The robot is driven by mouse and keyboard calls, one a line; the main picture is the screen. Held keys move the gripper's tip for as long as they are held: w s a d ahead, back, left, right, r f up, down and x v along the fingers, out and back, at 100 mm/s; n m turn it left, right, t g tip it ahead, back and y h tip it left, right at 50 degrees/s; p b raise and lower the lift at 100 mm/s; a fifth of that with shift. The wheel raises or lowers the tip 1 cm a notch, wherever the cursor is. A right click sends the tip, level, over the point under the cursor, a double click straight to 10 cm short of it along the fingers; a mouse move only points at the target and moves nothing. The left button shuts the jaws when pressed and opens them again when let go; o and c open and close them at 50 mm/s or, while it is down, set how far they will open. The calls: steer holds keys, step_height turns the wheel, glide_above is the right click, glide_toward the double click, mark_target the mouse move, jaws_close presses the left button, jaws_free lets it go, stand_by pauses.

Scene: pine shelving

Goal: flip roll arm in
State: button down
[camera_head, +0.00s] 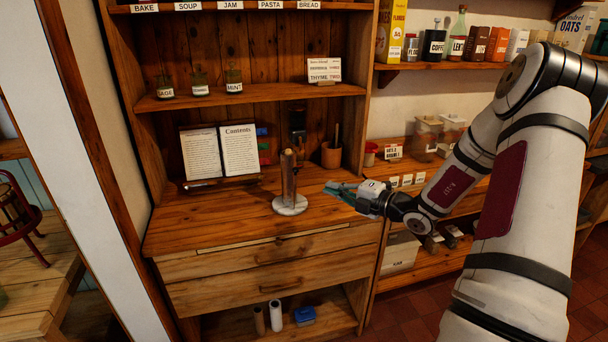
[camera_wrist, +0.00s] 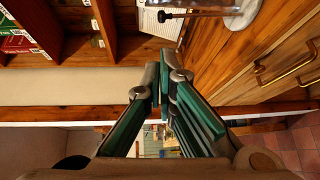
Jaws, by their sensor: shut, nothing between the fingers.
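A roll stand (camera_head: 289,180) with an upright brownish post and a round pale base stands on the wooden counter of the shelf unit. In the wrist view its base (camera_wrist: 241,18) is at the top edge, and a thin arm with a dark knob (camera_wrist: 163,16) reaches left from it; the stand is partly cut off. I cannot tell exactly how that arm is set. My gripper (camera_head: 336,188), with teal fingers, is to the right of the stand, low over the counter, and apart from it. Its fingers (camera_wrist: 163,80) are shut and empty in the wrist view.
An open book (camera_head: 220,152) stands behind and left of the stand. A brown cup (camera_head: 331,155) with utensils is behind my gripper. Drawers with handles (camera_head: 279,286) are below the counter. Jars and boxes fill the right shelves. The counter's front left is clear.

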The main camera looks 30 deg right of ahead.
steer(key=w+a+f+m, duration=0.1)
steer(key=w+f, duration=0.1)
steer(key=w, duration=1.1)
steer(key=shift+w+a+m+h+p, duration=0.15)
steer(key=shift+a+m+h+p, duration=0.05)
steer(key=shift+m+h+p, duration=0.2)
steer(key=w, duration=0.1)
steer(key=w+b, duration=0.1)
steer(key=w+r, duration=0.1)
steer(key=shift+d, duration=0.3)
steer(key=r+p+v, duration=0.1)
steer(key=v, duration=1.2)
steer(key=shift+s+r, duration=0.2)
steer(key=shift+s, duration=0.1)
